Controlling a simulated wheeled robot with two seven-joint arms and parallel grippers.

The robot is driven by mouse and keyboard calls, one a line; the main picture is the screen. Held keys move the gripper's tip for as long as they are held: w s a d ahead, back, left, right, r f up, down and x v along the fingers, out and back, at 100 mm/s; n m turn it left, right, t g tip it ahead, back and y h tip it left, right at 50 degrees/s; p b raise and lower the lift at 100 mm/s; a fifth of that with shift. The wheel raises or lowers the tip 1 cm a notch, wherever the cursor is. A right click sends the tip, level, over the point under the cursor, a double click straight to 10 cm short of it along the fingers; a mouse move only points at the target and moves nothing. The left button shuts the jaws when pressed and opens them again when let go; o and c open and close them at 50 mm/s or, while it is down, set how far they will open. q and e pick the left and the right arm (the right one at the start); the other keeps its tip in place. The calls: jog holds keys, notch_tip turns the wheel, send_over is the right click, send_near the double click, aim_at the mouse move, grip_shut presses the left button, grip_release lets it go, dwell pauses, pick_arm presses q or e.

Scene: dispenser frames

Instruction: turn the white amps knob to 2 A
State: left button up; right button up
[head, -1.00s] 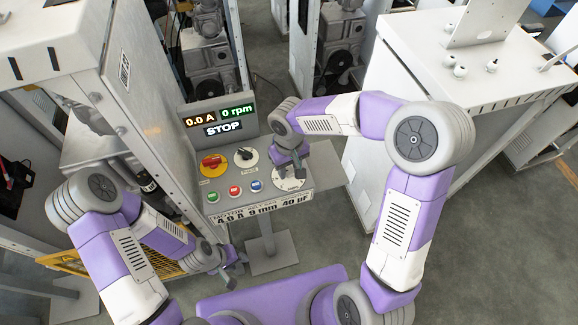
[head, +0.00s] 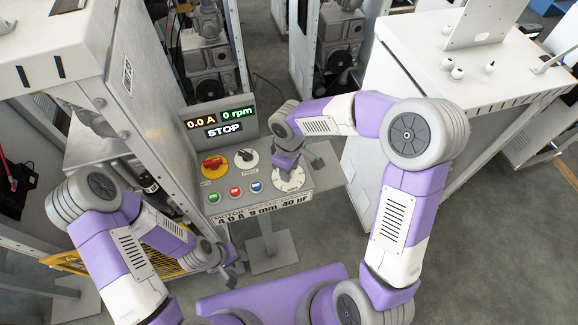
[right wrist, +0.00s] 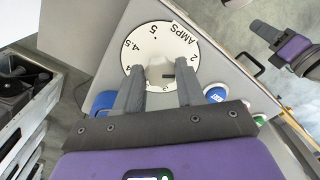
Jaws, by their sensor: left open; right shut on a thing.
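The white amps dial (head: 290,180) is at the right end of the control panel. In the right wrist view the dial (right wrist: 143,46) shows AMPS and numbers from 2 to 5. Its pale knob (right wrist: 160,70) is at the centre, with a dark mark on its right side, toward the 2 end; the exact reading is unclear. My right gripper (right wrist: 158,85) has one finger on each side of the knob and is shut on it. It covers part of the dial in the head view (head: 300,165). My left gripper (head: 234,268) is open and empty, low and left of the panel.
The panel also has a red knob on yellow (head: 213,166), a black knob on white (head: 246,158) and green, red and blue buttons (head: 235,192). The display (head: 222,122) reads 0.0 A, 0 rpm, STOP. A metal cabinet (head: 150,110) stands close on the left.

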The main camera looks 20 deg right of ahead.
jog(key=shift+w+r+n, duration=0.1)
jog(key=shift+n, duration=1)
jog(key=o, duration=1)
notch_tip(320, 180, up, 8)
jog(key=shift+f+p, duration=0.25)
jog(key=shift+p, duration=0.35)
